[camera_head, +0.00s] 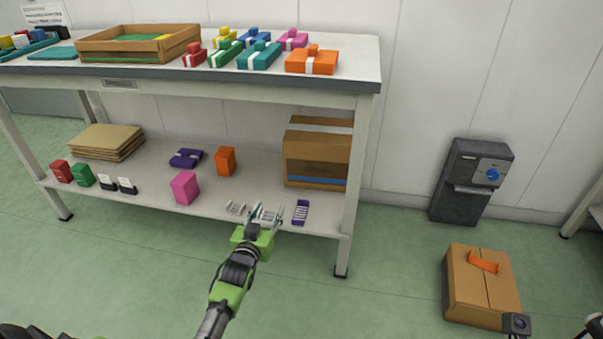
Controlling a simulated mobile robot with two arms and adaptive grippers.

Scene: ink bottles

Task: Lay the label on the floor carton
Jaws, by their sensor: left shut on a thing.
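The floor carton (461,291) is a closed brown box on the green floor at the right, with an orange piece (484,262) on its top. My left gripper (267,215) is at the front edge of the bench's lower shelf, far left of the carton. Its fingers are shut on a small pale label (268,215), partly hidden by the fingers.
A purple striped piece (301,212) lies just right of the gripper. The lower shelf (240,183) also holds small boxes, a larger carton (317,160) and a cardboard stack (105,142). A bench leg (350,215) and a dark dispenser (472,180) stand toward the right. Floor between bench and carton is clear.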

